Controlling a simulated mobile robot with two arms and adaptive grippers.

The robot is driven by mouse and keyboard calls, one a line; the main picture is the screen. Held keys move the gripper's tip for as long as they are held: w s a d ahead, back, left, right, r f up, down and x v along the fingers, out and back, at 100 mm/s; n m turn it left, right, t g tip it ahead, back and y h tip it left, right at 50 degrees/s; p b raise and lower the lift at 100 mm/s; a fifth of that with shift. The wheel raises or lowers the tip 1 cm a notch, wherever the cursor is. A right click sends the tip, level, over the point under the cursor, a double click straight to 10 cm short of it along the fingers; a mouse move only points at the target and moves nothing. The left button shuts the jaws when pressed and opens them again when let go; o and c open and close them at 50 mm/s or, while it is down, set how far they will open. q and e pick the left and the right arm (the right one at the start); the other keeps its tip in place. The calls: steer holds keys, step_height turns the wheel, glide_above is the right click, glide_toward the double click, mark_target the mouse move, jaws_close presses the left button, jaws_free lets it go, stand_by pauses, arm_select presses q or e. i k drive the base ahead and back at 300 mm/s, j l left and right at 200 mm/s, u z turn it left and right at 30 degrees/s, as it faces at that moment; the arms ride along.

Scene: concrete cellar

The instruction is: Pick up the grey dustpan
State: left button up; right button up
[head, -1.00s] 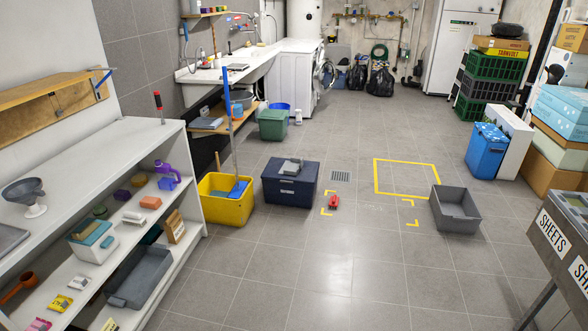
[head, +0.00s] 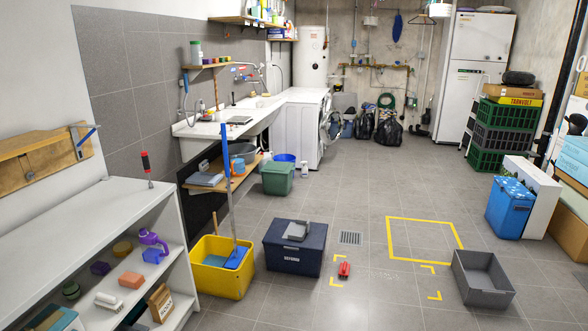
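A grey object that looks like the dustpan (head: 297,230) lies on top of the dark blue lidded box (head: 292,261), on the floor left of the middle in the head view. It is small here, and its handle cannot be made out clearly. Neither of my grippers shows in the head view.
A yellow bucket (head: 214,283) with a blue-handled mop stands left of the box. A red object (head: 344,269) lies right of it, and a grey crate (head: 484,291) stands further right. A white shelf unit (head: 95,235) fills the left.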

mark_target(298, 230)
steer(key=i, duration=2.3)
